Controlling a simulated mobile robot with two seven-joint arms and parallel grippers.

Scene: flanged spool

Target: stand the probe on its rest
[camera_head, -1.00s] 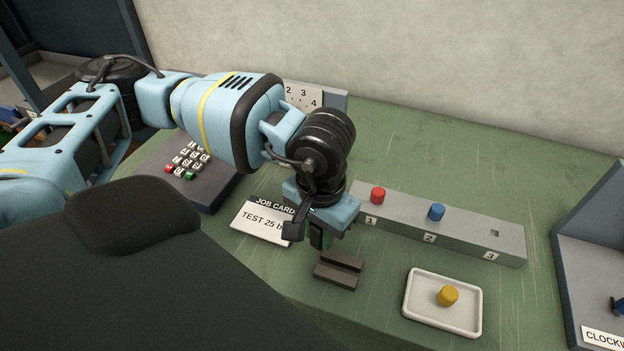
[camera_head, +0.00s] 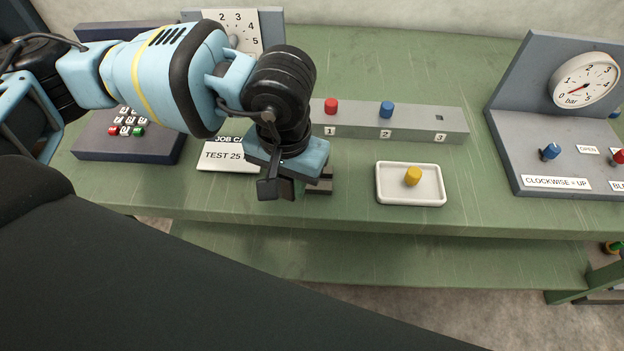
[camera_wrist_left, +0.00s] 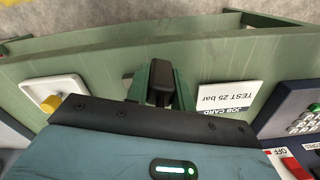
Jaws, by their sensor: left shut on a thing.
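The probe shows as a black block (camera_wrist_left: 161,82) between the green fingers of my left gripper (camera_wrist_left: 160,92) in the wrist view. In the head view my left gripper (camera_head: 287,188) is over the front part of the bench, and its body hides most of the probe. The gripper is shut on the probe. A dark slotted block, which looks like the rest (camera_head: 322,183), stands just right of the gripper, partly hidden by it. I cannot tell whether probe and rest touch. My right gripper is not in view.
A white tray (camera_head: 384,199) with a yellow peg (camera_head: 412,176) lies to the right. Behind is a numbered grey block (camera_head: 455,127) with red and blue pegs. A job card (camera_head: 222,157) and keypad (camera_head: 95,148) are left. A gauge panel (camera_head: 510,150) stands right. The bench front edge is close.

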